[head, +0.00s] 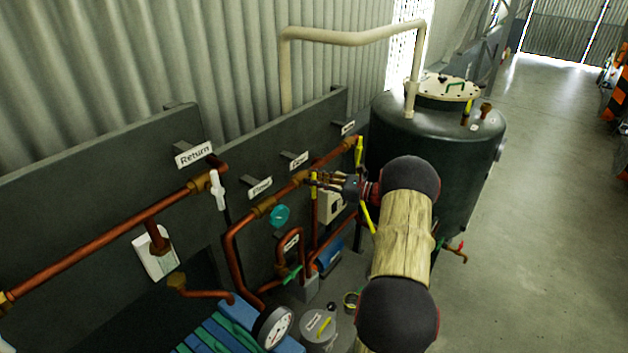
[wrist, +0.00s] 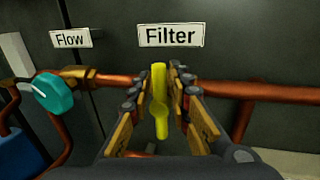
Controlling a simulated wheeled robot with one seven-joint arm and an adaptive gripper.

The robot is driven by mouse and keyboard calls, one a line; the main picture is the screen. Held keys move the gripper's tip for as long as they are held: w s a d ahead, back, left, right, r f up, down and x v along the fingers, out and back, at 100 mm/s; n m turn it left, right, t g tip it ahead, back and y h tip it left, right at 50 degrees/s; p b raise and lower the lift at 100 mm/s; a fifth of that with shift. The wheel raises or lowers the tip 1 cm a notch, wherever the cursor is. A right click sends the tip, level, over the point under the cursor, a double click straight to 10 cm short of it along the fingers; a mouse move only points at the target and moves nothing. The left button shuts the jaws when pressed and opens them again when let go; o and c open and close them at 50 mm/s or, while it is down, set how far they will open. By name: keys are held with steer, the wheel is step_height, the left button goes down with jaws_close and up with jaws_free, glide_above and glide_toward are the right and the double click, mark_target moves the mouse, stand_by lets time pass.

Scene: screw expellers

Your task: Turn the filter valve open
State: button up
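The filter valve's yellow handle (wrist: 159,100) stands upright on the copper pipe, below the white "Filter" label (wrist: 170,35) in the wrist view. My gripper (wrist: 160,72) reaches toward the wall with its fingers on the left and right of the handle. It looks open, with narrow gaps between fingers and handle; whether any finger touches lower down is hard to tell. In the head view my gripper (head: 318,181) is at the pipe under the Filter label (head: 299,160), and a yellow handle (head: 314,188) shows partly behind the fingers.
A teal flow knob (wrist: 53,92) is left of my gripper. A white-handled return valve (head: 216,190) is at left. A dark green tank (head: 460,185) stands at right, with open floor (head: 560,200) beyond it.

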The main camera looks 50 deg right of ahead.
jaws_close()
stand_by(0.4)
steer(key=n+b, duration=0.2)
steer(key=b, duration=0.1)
steer(key=a+n+g+b, duration=0.1)
steer(key=n, duration=0.1)
steer(key=shift+f+h, duration=0.25)
steer(key=shift+h, duration=0.15)
steer(key=f+n+h+b, duration=0.1)
steer(key=n+b, duration=0.2)
steer(key=b, duration=0.4)
steer(key=a+f+n+h+b, duration=0.1)
steer(key=n+b, duration=0.3)
steer(key=b, duration=0.3)
steer(key=a+n+g+h+b, duration=0.1)
steer(key=n+h+b, duration=0.1)
steer(key=b, duration=0.5)
steer(key=shift+s+f+n, duration=0.15)
steer(key=shift+f+n, duration=0.25)
steer(key=shift+n, duration=0.5)
steer(key=shift+b, duration=0.35)
